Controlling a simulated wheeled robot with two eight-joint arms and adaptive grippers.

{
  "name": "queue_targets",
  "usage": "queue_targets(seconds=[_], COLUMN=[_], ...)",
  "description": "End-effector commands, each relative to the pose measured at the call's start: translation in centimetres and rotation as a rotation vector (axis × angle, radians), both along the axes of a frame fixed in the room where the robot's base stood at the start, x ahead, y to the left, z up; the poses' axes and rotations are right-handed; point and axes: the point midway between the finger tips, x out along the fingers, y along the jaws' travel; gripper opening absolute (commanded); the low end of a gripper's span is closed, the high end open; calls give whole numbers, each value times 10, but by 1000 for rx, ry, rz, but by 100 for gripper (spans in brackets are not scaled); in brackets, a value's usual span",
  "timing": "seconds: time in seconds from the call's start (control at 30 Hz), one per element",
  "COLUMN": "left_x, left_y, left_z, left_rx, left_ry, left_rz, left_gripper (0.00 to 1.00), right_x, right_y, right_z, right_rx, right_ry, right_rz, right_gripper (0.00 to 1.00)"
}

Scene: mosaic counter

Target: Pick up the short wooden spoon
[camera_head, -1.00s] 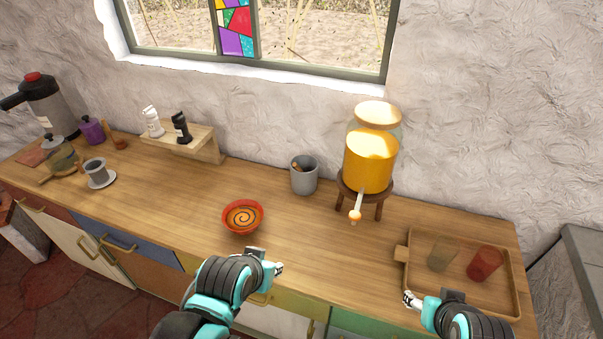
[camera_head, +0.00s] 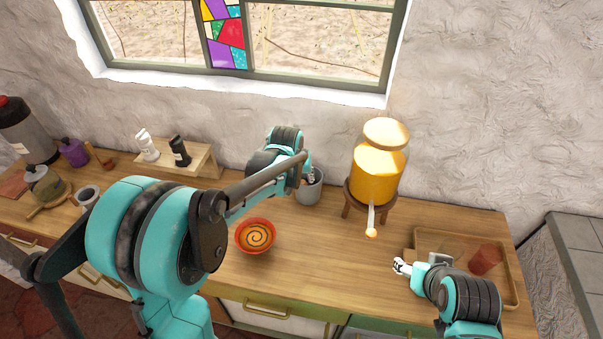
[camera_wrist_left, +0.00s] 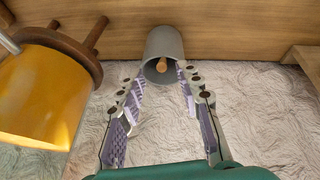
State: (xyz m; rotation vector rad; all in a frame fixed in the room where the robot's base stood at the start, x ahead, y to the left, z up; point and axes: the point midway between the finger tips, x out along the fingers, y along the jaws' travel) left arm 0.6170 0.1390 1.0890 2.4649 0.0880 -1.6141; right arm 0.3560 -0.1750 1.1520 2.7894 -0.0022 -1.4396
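A grey cup (camera_head: 310,193) stands on the counter near the wall; it also shows in the left wrist view (camera_wrist_left: 158,40). One rounded wooden end, apparently the spoon's (camera_wrist_left: 162,65), shows in its mouth; the rest is hidden inside. The head view hides the spoon behind my left gripper (camera_head: 309,176). In the left wrist view my left gripper (camera_wrist_left: 161,82) is open and empty, its fingertips on either side of the cup's mouth. My right gripper (camera_head: 400,267) hangs by the tray at right; its finger opening is unclear.
The orange drink dispenser (camera_head: 377,175) on its wooden stand is close to the right of the cup. A red bowl (camera_head: 256,235) sits in front. A wooden shelf (camera_head: 202,162) is at left, a tray (camera_head: 513,277) at right. The wall is close behind.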

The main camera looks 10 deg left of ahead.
Motion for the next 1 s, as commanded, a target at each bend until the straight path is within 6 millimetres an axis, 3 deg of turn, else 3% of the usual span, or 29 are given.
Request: queue_targets(seconds=[0.13,0.7,1.0], left_x=[13,43,45], left_y=[-4,-1,-2], left_z=[-9,-76,-80], left_rx=[-6,-7,-7], left_ry=[10,11,11], left_rz=[6,7,7], left_gripper=[35,35,35], right_x=[0,0,0], right_y=[0,0,0], right_z=[5,-10,-10], right_rx=[0,0,0], right_ry=[0,0,0], right_rz=[0,0,0], right_gripper=[59,59,59])
